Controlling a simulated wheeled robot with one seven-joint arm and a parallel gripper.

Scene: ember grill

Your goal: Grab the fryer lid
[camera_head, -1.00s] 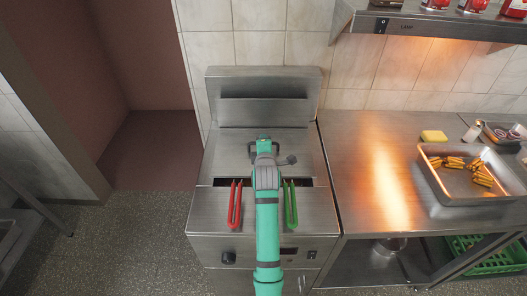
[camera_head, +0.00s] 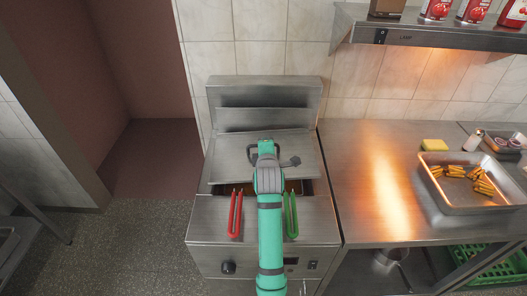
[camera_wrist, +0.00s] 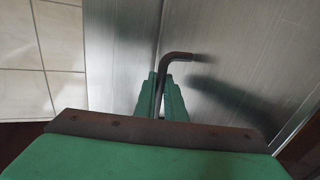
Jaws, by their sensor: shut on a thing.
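The fryer lid (camera_head: 228,158) is a flat brushed-steel panel on top of the fryer, sitting slightly skewed in the head view. Its dark handle (camera_head: 250,152) shows beside my gripper (camera_head: 264,147). In the wrist view, my gripper (camera_wrist: 161,98) is shut around the dark bent handle bar (camera_wrist: 177,57), with the lid's steel surface (camera_wrist: 235,45) behind it. The fryer opening shows as a dark gap along the lid's front edge. My wrist hides the middle of the lid and part of the handle.
Red (camera_head: 235,214) and green (camera_head: 291,215) basket handles stick out at the fryer front. A steel counter (camera_head: 350,190) on the right holds a tray of fries (camera_head: 447,197) and a yellow sponge (camera_head: 433,145). A shelf (camera_head: 430,35) overhangs the counter.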

